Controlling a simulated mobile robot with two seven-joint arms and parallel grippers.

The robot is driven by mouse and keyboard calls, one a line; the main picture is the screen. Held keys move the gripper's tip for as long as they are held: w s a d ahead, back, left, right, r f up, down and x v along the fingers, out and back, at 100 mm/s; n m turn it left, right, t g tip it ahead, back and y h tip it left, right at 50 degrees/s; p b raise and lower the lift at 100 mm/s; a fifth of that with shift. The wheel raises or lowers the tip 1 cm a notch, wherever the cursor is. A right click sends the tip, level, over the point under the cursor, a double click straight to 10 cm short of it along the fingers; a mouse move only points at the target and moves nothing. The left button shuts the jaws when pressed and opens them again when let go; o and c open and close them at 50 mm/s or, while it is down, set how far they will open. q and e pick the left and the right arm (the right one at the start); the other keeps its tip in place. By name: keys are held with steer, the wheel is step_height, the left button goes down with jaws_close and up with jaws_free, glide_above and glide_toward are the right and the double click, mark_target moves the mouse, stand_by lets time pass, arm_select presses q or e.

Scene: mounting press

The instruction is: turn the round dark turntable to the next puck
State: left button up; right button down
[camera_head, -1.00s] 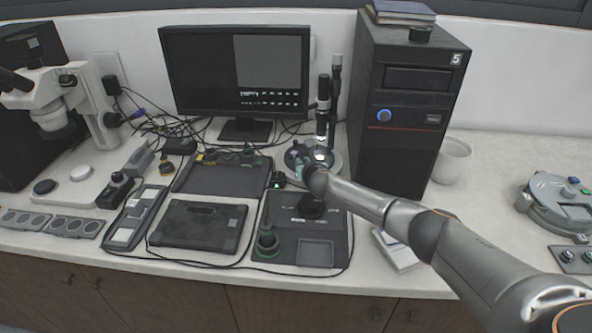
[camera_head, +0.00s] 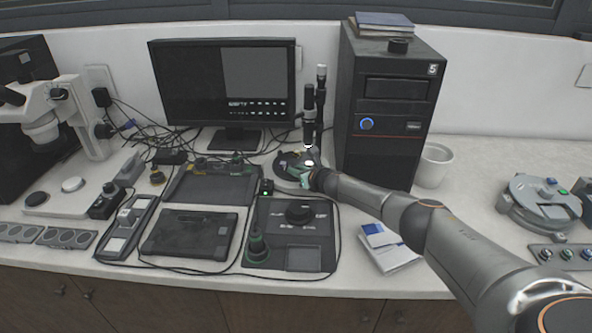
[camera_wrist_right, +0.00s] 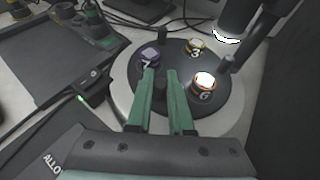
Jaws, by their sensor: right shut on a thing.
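The round dark turntable (camera_wrist_right: 182,108) sits on a pale round base below a microscope-like column. In the right wrist view it carries a purple-ringed puck marked 7 (camera_wrist_right: 149,58), a yellow-ringed puck marked 3 (camera_wrist_right: 195,47) and a brightly lit puck marked 6 (camera_wrist_right: 204,82). The head view shows the turntable (camera_head: 287,161) beside this gripper (camera_head: 309,178). My left gripper is out of view.
The column (camera_head: 309,115) rises behind the turntable. A black computer tower (camera_head: 388,110) stands close on the right and a monitor (camera_head: 225,85) at the back left.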

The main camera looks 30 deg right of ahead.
stand_by(0.3)
steer(key=c, duration=0.8)
jaws_free()
steer(key=shift+s, duration=0.1)
steer(key=shift+s+r+p, duration=0.2)
steer(key=shift+s+p, duration=0.25)
steer(key=shift+p, duration=0.05)
steer(key=p+v, duration=0.2)
steer(key=v, duration=0.7)
steer(key=shift+s, duration=0.1)
steer(key=shift+v, duration=1.05)
steer(key=shift+r, duration=0.1)
